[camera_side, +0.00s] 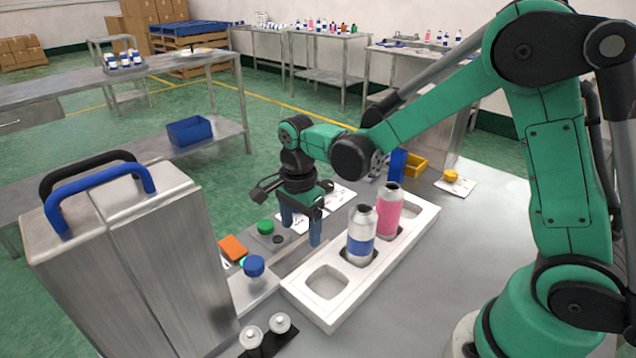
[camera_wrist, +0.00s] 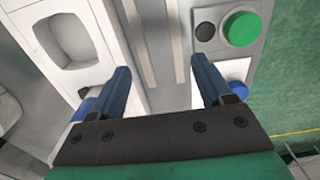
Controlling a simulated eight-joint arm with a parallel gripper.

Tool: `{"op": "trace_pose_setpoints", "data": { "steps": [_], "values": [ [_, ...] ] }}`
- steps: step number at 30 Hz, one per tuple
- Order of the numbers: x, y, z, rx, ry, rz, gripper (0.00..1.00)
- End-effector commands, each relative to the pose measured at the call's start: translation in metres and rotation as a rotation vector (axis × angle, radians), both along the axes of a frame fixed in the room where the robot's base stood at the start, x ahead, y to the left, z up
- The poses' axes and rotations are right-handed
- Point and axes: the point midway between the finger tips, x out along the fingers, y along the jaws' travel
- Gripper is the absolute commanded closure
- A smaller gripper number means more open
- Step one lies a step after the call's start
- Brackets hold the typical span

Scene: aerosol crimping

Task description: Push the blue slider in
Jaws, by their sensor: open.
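A round blue knob (camera_side: 254,266), apparently the blue slider, stands at the near left end of a pale track in the side view. My gripper (camera_side: 301,228) points down with its two blue-grey fingers apart and empty. It hangs above the far part of the track, beyond the knob and beside the white tray. In the wrist view my gripper (camera_wrist: 165,85) straddles the grey track strips (camera_wrist: 160,40). The knob is not clearly seen there. I cannot tell whether the fingertips touch anything.
A white tray (camera_side: 303,297) holds a blue-and-white bottle (camera_side: 361,237) and a pink bottle (camera_side: 390,212), with an empty near pocket. A green button (camera_side: 265,227) and an orange block (camera_side: 233,248) lie left of the track. A tall metal box (camera_side: 140,265) with a blue handle stands front left.

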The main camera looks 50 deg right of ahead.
Motion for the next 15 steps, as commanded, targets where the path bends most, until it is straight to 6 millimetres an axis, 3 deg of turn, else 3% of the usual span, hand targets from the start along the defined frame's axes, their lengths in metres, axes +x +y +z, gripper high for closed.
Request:
{"op": "trace_pose_setpoints", "data": {
  "steps": [3, 10, 15],
  "values": [
    [-0.001, -0.024, 0.004, -0.001, -0.001, -0.004, 0.27],
    [-0.001, -0.021, 0.058, 0.001, 0.001, 0.002, 0.27],
    [-0.013, -0.020, 0.071, -0.009, -0.086, 0.221, 0.27]
  ]
}}
